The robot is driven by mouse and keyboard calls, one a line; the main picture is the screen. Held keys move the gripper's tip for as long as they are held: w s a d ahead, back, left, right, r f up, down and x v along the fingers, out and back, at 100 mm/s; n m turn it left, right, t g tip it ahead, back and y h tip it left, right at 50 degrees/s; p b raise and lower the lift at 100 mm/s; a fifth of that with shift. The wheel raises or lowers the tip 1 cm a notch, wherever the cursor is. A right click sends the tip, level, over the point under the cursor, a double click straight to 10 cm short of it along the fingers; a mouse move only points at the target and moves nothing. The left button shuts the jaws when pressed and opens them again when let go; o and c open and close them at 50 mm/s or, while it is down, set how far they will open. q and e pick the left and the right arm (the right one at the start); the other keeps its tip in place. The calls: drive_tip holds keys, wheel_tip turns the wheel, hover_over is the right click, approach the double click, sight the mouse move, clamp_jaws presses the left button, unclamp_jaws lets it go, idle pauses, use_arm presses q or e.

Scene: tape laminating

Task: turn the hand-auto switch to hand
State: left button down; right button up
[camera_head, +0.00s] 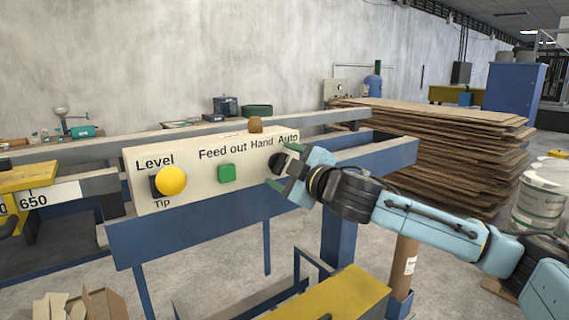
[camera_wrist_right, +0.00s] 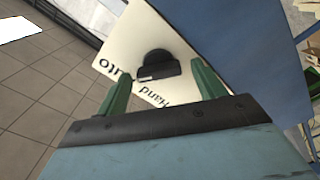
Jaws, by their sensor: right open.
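The hand-auto switch is a black rotary knob (camera_head: 276,162) at the right end of the cream control panel (camera_head: 200,198), below the printed words Hand and Auto. My right gripper (camera_head: 287,170) is at the switch and partly covers it in the head view. In the right wrist view the knob (camera_wrist_right: 157,62) shows between and just beyond the two green fingertips of the open gripper (camera_wrist_right: 160,72). I cannot tell whether a finger touches it, or which word the knob points to. My left gripper is not in view.
The panel also carries a yellow button (camera_head: 171,181) and a green Feed out button (camera_head: 226,174). It sits on a blue machine beam (camera_head: 190,230). A stack of brown boards (camera_head: 440,140) stands behind my right arm. A yellow plate (camera_head: 335,295) is below.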

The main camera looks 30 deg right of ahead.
drive_tip(key=shift+c, duration=0.3)
drive_tip(key=c, duration=0.9)
drive_tip(key=shift+c, duration=0.2)
